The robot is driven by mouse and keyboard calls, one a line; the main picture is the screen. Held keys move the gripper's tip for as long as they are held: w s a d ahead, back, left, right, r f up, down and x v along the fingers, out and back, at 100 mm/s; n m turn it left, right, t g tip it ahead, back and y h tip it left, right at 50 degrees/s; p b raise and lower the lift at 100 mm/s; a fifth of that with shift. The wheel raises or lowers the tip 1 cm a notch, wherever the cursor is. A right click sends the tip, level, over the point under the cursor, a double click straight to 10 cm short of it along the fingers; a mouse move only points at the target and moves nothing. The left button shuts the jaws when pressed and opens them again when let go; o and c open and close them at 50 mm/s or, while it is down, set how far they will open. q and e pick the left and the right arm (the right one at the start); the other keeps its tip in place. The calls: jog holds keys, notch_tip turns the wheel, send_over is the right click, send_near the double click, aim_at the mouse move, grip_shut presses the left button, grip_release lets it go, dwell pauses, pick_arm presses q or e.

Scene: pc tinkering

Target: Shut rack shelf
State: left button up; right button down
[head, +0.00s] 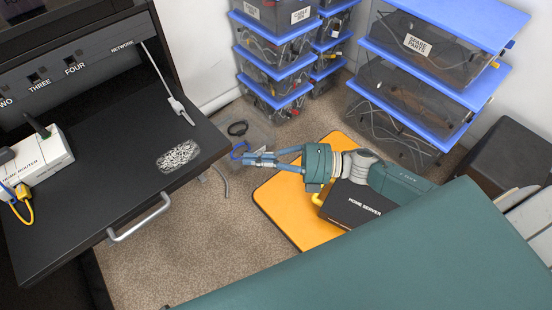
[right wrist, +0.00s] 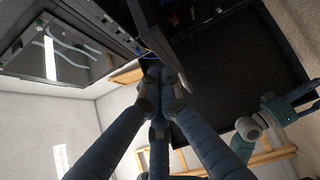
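The black rack shelf (head: 110,175) is pulled out of the dark rack at the left of the head view. A silver bar handle (head: 138,218) is on its front face. My right gripper (head: 248,158) is to the right of the shelf's front edge, apart from the handle. Its fingers are together with nothing seen between them; they also meet in the right wrist view (right wrist: 160,76).
Clear bins with blue lids (head: 280,65) and a spare parts stack (head: 415,85) stand at the back. Carpet (head: 190,240) is clear before the shelf.

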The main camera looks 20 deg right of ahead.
aim_at(226, 149)
jog(key=w, duration=0.2)
jog(key=w+a, duration=0.1)
jog(key=shift+w, duration=0.35)
pick_arm(q)
jog(key=shift+w+d+r, duration=0.1)
jog(key=shift+w+r, duration=0.35)
jog(key=shift+r, duration=0.05)
jog(key=shift+s+f, duration=0.1)
pick_arm(e)
jog(key=shift+w, duration=0.15)
